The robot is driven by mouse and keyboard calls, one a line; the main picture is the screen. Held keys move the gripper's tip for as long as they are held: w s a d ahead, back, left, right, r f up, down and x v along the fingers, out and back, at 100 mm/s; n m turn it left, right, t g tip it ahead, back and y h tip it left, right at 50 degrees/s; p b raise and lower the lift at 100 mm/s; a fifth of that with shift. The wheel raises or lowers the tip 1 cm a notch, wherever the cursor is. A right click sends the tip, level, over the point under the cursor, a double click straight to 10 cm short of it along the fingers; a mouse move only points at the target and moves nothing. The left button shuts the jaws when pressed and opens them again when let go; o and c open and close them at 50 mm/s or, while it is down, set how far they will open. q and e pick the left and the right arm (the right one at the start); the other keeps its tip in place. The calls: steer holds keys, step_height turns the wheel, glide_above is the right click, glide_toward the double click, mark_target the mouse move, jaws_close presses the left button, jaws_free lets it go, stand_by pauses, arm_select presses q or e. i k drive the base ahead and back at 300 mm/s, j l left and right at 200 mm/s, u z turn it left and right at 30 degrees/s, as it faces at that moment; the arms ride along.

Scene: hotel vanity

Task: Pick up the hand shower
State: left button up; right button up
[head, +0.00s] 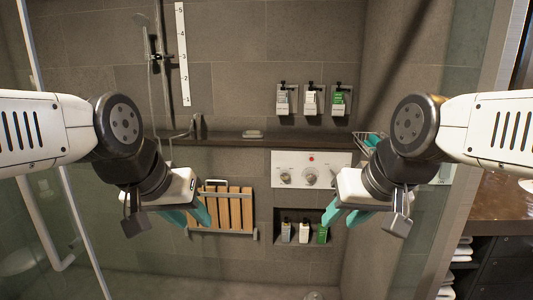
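The hand shower (145,32) hangs upright in a holder on a vertical rail at the upper left of the back wall. My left gripper (188,215) is in front of the wall, below and to the right of the hand shower and well apart from it. Its teal fingers are spread and hold nothing visible. My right gripper (344,215) is at the lower right, far from the hand shower, with its teal fingers spread and empty.
A dark ledge (230,141) runs along the wall with a soap dish (252,134). A slatted wooden seat (235,208) is behind my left gripper. Wall dispensers (312,98), a control panel (310,172) and a bottle niche (303,232) are on the right. A glass panel stands at left.

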mark_target(141, 20)
steer(key=i+z, duration=0.15)
steer(key=i, duration=2.15)
steer(key=u, duration=0.7)
steer(key=k+j+u, duration=0.2)
steer(key=u, duration=0.3)
steer(key=k+j+u, duration=0.1)
steer(key=j+u, duration=0.2)
steer(key=u, duration=0.2)
steer(key=k+j+u, duration=0.1)
steer(key=j+u, duration=0.2)
steer(key=u, duration=0.15)
steer(key=j+u, duration=0.35)
steer(key=j, duration=1.25)
steer(key=z, duration=0.5)
steer(key=k+z, duration=0.15)
steer(key=z, duration=0.35)
steer(key=k+z, duration=0.1)
steer(key=z, duration=0.4)
